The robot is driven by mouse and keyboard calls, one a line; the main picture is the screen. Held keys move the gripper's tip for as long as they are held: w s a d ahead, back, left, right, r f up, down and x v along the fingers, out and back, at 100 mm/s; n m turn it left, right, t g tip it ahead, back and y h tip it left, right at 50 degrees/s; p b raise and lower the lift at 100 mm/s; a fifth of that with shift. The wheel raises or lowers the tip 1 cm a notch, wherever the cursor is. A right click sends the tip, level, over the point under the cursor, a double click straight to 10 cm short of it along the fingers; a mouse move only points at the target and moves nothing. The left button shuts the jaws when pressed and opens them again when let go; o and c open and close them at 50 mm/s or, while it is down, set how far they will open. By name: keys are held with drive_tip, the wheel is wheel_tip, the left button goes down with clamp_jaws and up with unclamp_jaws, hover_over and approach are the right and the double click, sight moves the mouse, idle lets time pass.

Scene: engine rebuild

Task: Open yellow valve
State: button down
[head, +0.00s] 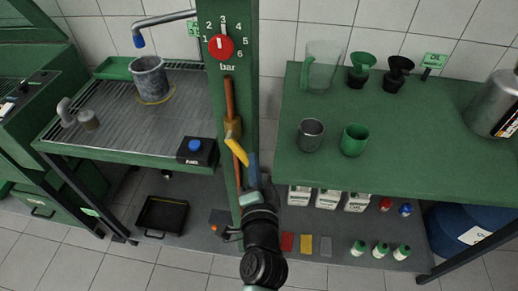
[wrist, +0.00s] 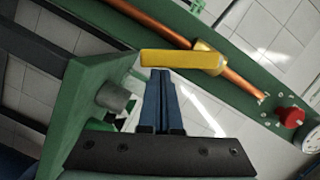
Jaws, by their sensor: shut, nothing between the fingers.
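The yellow valve handle (head: 236,146) sits on a brass valve body (head: 233,127) on a copper pipe that runs up the green post. In the head view the handle slants down and to the right from the valve body. In the wrist view the yellow handle (wrist: 168,59) lies across the picture just beyond my fingertips, with the brass body (wrist: 207,58) at its right end. My gripper (wrist: 160,72) is shut and empty, its blue fingers together close to the handle. I cannot tell whether they touch it. In the head view my gripper (head: 252,158) is just below the handle.
A red knob (head: 220,47) with a bar scale is higher on the green post (head: 243,85). A grated bench (head: 120,155) with a grey pot stands left. A green table (head: 420,165) with cups and funnels stands right, with bottles on the shelf below.

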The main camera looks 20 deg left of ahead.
drive_tip(key=shift+s+a+f+m+b, duration=0.1)
drive_tip(key=shift+a+f+m+b, duration=0.25)
drive_tip(key=shift+m+b, duration=0.35)
drive_tip(key=shift+r, duration=0.1)
